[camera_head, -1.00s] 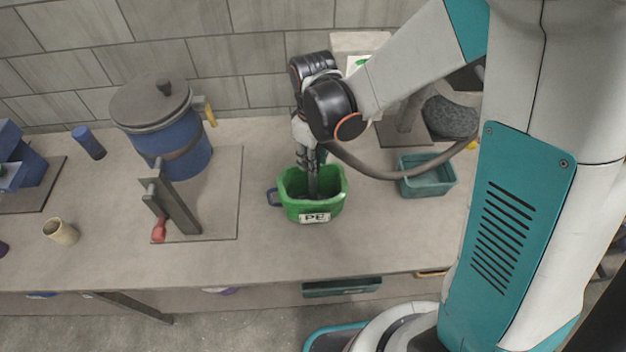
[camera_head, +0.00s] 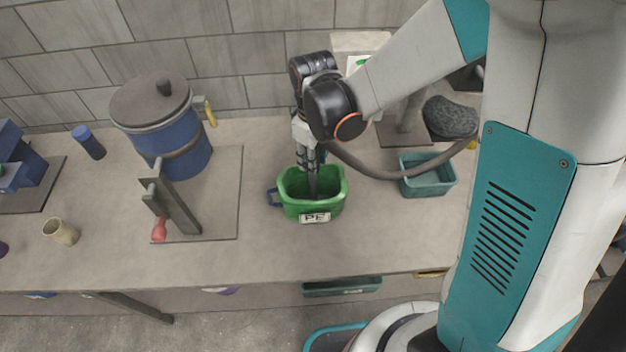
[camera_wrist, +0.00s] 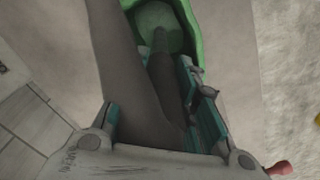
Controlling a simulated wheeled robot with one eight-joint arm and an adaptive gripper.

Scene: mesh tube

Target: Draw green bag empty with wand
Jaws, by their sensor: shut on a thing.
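The green bag (camera_head: 338,196), an open green tub shape with a PE label and a blue side handle, stands upright on the counter. My gripper (camera_head: 309,158) is above it, pointing down, shut on the dark grey wand (camera_head: 313,184). The wand's lower end reaches down inside the bag. In the wrist view the wand (camera_wrist: 161,65) lies between my teal fingers, and the green bag (camera_wrist: 195,22) is beyond its tip. The part of the bag's floor seen there is bare green; the rest is hidden by the wand and hose.
A grey hose (camera_head: 375,172) curves right from the wand. At the back right are a dark mesh bulge (camera_head: 450,118) and a teal bin (camera_head: 430,185). A blue lidded pot (camera_head: 180,140) and a lever with a red knob (camera_head: 159,230) stand left. Counter space before the bag is clear.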

